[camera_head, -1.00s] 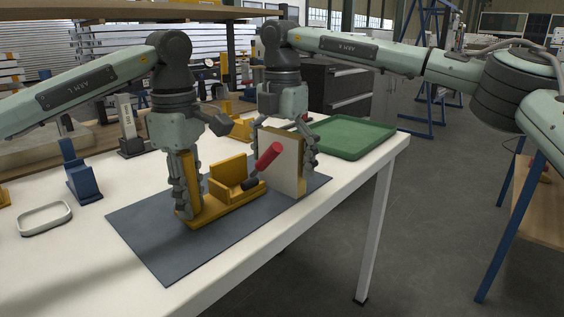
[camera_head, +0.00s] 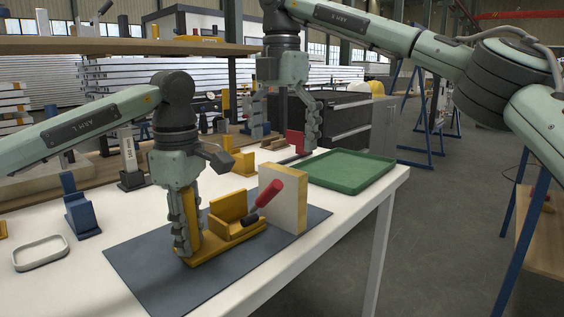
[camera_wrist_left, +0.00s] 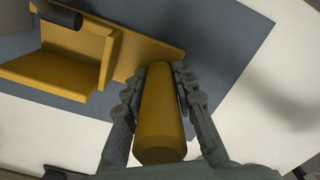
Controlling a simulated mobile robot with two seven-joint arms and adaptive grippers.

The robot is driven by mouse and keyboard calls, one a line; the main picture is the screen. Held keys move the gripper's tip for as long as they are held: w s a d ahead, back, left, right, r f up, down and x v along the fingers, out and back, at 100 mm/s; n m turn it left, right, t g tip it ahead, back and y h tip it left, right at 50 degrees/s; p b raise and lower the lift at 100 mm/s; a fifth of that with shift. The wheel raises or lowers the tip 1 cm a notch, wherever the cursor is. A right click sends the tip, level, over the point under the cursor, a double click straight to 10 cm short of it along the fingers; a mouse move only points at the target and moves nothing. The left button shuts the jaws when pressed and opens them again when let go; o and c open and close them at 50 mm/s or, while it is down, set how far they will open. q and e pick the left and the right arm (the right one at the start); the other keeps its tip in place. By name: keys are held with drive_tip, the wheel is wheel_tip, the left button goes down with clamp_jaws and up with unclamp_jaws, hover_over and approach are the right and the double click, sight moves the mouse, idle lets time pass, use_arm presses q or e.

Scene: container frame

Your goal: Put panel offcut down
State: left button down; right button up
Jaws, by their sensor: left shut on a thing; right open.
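The panel offcut (camera_head: 288,190), a pale board with a tan edge, stands upright on the dark mat (camera_head: 150,262) at the right end of a yellow fixture (camera_head: 232,234). A red-handled lever (camera_head: 266,197) slants up in front of the panel; whether it touches is unclear. My left gripper (camera_head: 188,245) is shut on the fixture's yellow post, which shows as a yellow cylinder (camera_wrist_left: 160,115) between the fingers in the left wrist view. My right gripper (camera_head: 285,138) is open and empty, above and behind the panel, clear of it.
A green tray (camera_head: 345,172) lies at the table's right end. The white table is bare in front of the mat.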

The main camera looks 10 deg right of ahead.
sight(282, 202)
drive_tip(key=shift+w+f, duration=0.25)
drive_tip(key=shift+f, duration=0.25)
drive_tip(key=f, duration=1.1)
drive_tip(key=shift+s+f, duration=0.25)
use_arm(q)
drive_tip(key=shift+r, duration=0.1)
use_arm(e)
drive_tip(key=c, duration=1.2)
wheel_tip(282, 202, up, 10)
drive_tip(key=shift+r, duration=0.1)
use_arm(q)
drive_tip(key=c, duration=1.2)
unclamp_jaws()
drive_tip(key=shift+o, duration=0.2)
